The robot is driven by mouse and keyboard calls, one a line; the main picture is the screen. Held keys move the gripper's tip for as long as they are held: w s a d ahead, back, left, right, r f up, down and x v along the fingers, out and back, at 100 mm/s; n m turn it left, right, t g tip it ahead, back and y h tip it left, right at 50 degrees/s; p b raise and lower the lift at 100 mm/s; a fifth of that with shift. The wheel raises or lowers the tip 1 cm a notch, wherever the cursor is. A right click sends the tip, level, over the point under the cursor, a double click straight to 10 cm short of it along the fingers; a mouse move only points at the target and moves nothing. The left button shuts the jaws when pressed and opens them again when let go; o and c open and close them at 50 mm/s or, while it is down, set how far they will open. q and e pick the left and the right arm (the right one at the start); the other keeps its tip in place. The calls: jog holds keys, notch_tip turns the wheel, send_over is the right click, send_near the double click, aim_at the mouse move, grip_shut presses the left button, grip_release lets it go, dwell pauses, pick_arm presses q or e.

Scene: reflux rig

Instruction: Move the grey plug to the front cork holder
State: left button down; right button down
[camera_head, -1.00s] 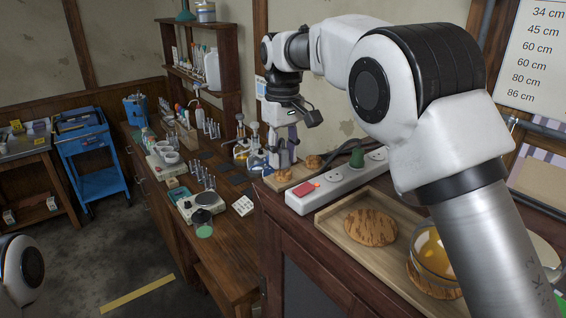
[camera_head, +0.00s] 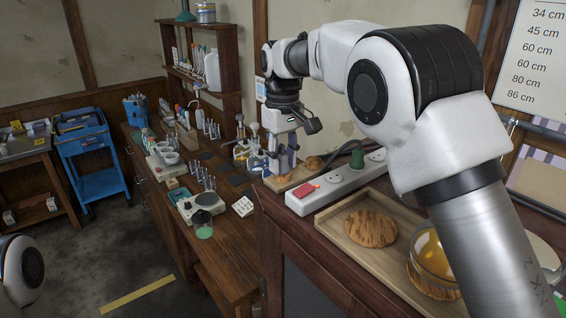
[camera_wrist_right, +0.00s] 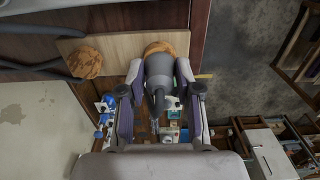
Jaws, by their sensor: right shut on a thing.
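My right gripper (camera_head: 287,160) is shut on the grey plug (camera_wrist_right: 159,72) above the left end of a wooden board (camera_wrist_right: 125,45). In the right wrist view the plug sits between the two fingers, and its end overlaps a round cork holder (camera_wrist_right: 160,47). I cannot tell whether it touches or is seated in that holder. A second cork holder (camera_wrist_right: 83,62) is free, and it also shows in the head view (camera_head: 313,162), right of the gripper. My left gripper is out of view.
A wooden tray (camera_head: 335,226) holds a cork mat (camera_head: 370,228) and a glass vessel (camera_head: 432,255).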

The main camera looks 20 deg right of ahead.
jog(key=c, duration=0.7)
grip_release()
